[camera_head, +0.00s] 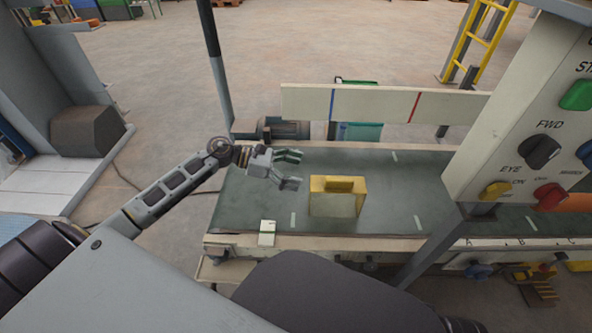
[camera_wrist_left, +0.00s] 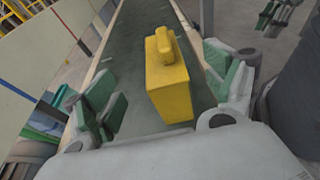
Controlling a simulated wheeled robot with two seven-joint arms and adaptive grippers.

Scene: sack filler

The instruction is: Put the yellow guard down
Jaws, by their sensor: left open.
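The yellow guard (camera_head: 338,203) is a box-like piece with a raised handle on top. It rests on the dark green conveyor belt (camera_head: 400,185), near the middle of the visible belt. My left gripper (camera_head: 292,170) is open and empty just to the left of the guard, fingers pointing towards it. In the left wrist view the guard (camera_wrist_left: 169,85) stands on the belt beyond and between the spread fingers (camera_wrist_left: 165,108), with no finger seen touching it. My right gripper is not in view.
A control panel (camera_head: 535,140) with knobs and buttons stands at the right, its post at the belt's front edge. A pale rail (camera_head: 390,104) with blue and red marks runs behind the belt. A dark upright post (camera_head: 215,70) stands at the back left. The belt beside the guard is clear.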

